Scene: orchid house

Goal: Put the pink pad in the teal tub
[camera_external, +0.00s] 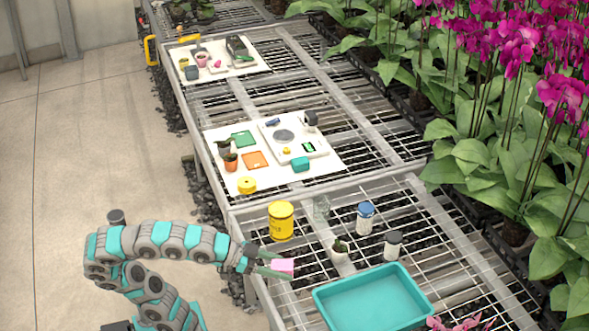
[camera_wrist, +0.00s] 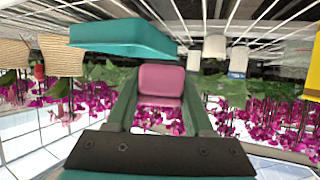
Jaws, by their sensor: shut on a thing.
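The pink pad (camera_external: 282,267) is held between the fingertips of my gripper (camera_external: 277,268), at the front left edge of the mesh bench. In the wrist view the pad (camera_wrist: 161,80) sits between both fingers, which are shut on it. The teal tub (camera_external: 372,323) is a wide, shallow, empty tray on the bench, to the right of and a little below my gripper in the outside view. The tub (camera_wrist: 125,38) also shows in the upside-down wrist view, above the pad. The pad is outside the tub, apart from it.
A pink flower (camera_external: 460,325) is by the tub's right front corner. Orchids (camera_external: 520,130) line the right side.

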